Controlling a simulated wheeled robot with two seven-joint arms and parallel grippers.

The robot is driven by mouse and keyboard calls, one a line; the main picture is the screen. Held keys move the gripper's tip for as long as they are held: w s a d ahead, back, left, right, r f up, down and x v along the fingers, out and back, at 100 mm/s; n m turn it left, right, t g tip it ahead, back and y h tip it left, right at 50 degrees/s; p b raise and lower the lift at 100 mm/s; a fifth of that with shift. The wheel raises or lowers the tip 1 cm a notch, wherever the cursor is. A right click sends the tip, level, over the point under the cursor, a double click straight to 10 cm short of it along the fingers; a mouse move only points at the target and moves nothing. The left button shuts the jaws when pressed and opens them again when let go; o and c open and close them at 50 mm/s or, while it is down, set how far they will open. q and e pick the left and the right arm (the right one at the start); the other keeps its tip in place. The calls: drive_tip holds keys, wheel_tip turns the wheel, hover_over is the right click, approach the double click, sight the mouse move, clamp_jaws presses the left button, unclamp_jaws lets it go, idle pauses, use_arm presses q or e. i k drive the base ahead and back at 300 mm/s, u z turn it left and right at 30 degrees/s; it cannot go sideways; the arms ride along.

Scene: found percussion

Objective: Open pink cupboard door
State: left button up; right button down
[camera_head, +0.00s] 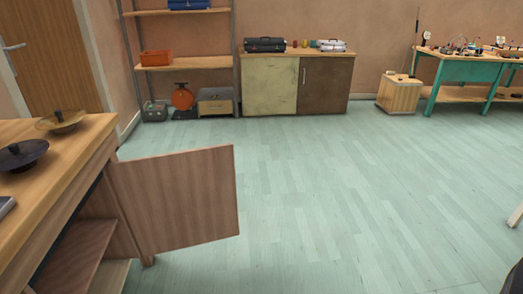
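A wooden cabinet (88,157) stands close at the left. Its pinkish-brown door (178,200) is swung wide open and juts out to the right over the floor. Inside the cabinet, a brown shelf (75,258) shows. A second, low cupboard stands at the back wall, with a pale cream door (270,86) and a dark brown door (325,85), both shut. Neither of my grippers can be made out in this view.
Cymbal-like discs, one dark (22,154) and one brass (62,121), lie on the near cabinet top. A shelving rack (185,63), wooden box (399,94) and teal workbench (468,71) stand at the back. The middle floor (330,190) is clear.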

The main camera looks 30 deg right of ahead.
sight(175, 200)
drive_tip(key=z, duration=0.85)
drive_tip(key=k, duration=1.15)
drive_tip(key=z, duration=1.1)
drive_tip(key=i, duration=2.3)
drive_tip(key=u, duration=1.35)
drive_tip(key=i, duration=1.25)
drive_tip(key=u, duration=1.45)
drive_tip(key=i, duration=0.65)
drive_tip(key=u, duration=0.05)
